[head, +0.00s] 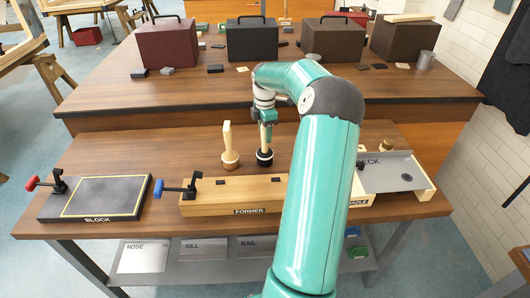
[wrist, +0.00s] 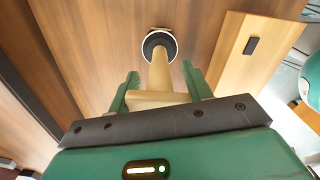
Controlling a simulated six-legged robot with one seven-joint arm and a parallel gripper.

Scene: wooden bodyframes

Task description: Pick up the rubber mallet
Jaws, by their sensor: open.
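The rubber mallet (head: 264,157) stands head-down on the front bench, its dark round head below and its pale wooden handle pointing up. In the wrist view the mallet's head (wrist: 159,45) is beyond the fingertips, with the handle running back towards my palm. My gripper (head: 267,122) is above the head, around the upper handle. In the wrist view my gripper (wrist: 161,76) is open, one green finger on each side of the handle, with gaps visible. An all-wood mallet (head: 229,157) stands just left of the rubber mallet.
The former (head: 232,194) lies in front of the mallets, with a blue-handled clamp (head: 180,188). The block (head: 98,197) is at left, a grey deck plate (head: 385,172) at right. Dark boxes (head: 250,40) stand on the raised rear bench.

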